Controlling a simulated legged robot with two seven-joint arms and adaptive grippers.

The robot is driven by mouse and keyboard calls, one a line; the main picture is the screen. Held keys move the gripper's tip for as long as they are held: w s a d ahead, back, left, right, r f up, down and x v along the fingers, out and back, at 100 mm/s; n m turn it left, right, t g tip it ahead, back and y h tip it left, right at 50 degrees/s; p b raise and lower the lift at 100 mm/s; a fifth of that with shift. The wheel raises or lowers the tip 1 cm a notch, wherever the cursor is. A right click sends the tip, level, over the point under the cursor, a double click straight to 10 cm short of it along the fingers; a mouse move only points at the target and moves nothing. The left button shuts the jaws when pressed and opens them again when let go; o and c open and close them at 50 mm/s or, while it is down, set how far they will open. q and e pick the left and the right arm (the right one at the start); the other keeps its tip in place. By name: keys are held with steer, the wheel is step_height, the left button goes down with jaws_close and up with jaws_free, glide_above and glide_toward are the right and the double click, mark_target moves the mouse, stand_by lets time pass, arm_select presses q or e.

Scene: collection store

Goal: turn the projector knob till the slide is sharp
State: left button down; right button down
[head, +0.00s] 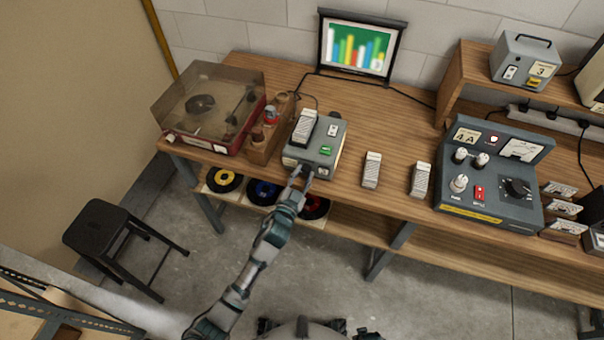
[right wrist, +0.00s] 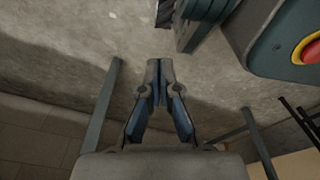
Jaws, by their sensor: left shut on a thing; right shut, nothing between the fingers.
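The projector (head: 326,151) is a grey box near the front edge of the bench, with a green label, a small switch and a ribbed grey-white piece (head: 304,127) on top. My left gripper (head: 303,174) is at its front face, shut on the knob; the fingers hide the knob itself. The screen (head: 359,46) at the back shows a slide of coloured bars on green, and the bars look blurred. My right gripper (right wrist: 158,68) is shut and empty, pointing over the concrete floor, away from the bench top.
A record player (head: 212,110) and a wooden rack (head: 267,130) stand left of the projector. Two more ribbed pieces (head: 371,170) (head: 421,180) and a control box (head: 495,180) lie to the right. A black stool (head: 103,232) stands on the floor at left.

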arm_select(q)
steer(key=shift+d+f+m+p, duration=0.15)
steer(key=shift+m+p, duration=0.2)
steer(key=shift+m, duration=0.45)
arm_select(e)
steer(key=shift+s+d+f, duration=0.15)
steer(key=shift+s+f, duration=0.3)
steer(key=shift+s, duration=0.2)
steer(key=shift+s+d+f, duration=0.15)
steer(key=shift+s+f, duration=0.3)
steer(key=shift+s, duration=0.15)
arm_select(q)
steer(key=c, duration=0.8)
jaws_free()
steer(key=v, duration=1.2)
